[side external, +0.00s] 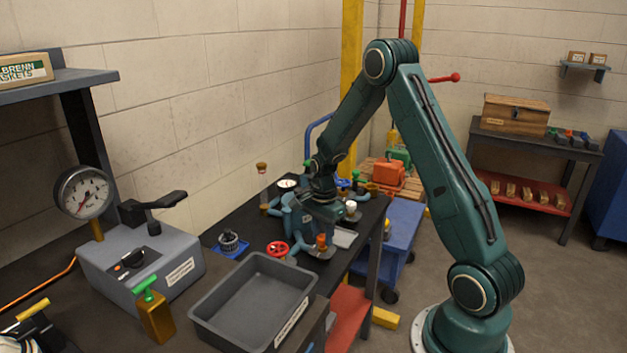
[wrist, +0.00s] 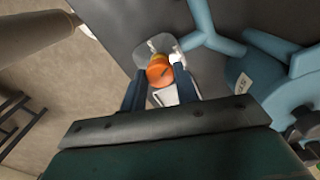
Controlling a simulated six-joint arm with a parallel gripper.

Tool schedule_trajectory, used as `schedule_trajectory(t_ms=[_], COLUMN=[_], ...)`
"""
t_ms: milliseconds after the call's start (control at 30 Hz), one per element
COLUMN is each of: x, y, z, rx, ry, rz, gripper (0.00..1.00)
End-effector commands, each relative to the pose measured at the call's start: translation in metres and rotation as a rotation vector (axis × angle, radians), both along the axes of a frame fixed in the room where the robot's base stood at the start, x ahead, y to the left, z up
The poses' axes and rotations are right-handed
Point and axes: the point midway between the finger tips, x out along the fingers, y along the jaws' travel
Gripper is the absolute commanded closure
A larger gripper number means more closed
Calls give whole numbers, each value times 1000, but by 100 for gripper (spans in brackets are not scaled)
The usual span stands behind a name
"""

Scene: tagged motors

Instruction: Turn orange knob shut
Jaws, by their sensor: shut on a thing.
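The orange knob (wrist: 160,70) is near the middle of the wrist view, with a short dark mark on its top. It also shows in the side view (side external: 321,241), low at the front of the blue-green pipework (side external: 296,222). My gripper (wrist: 160,76) comes from above, with one dark blue finger on each side of the knob, shut on it. In the side view my gripper (side external: 323,212) partly hides the pipework. A brass-coloured part (wrist: 158,57) shows just beyond the knob.
A red handwheel (side external: 277,248) and a black knob on a blue base (side external: 230,242) stand left of the pipework. A grey tray (side external: 218,328) is in front. A white-topped knob (side external: 351,206) is close right of my gripper. A gauge box (side external: 142,265) stands left.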

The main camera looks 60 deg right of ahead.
Motion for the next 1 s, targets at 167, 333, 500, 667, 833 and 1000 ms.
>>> schedule_trajectory(t_ms=[167, 333, 500, 667, 833, 1000], x=[0, 0, 0, 0, 0, 0], y=[-1, -1, -1, -1, -1, -1], z=[0, 0, 0, 0, 0, 0], rx=[-1, -1, -2, -2, -2, -2], ry=[-1, -1, -1, -1, -1, -1], rz=[-166, -311, -422, -489, -521, -527], gripper=[92, 92, 92, 92, 92, 92])
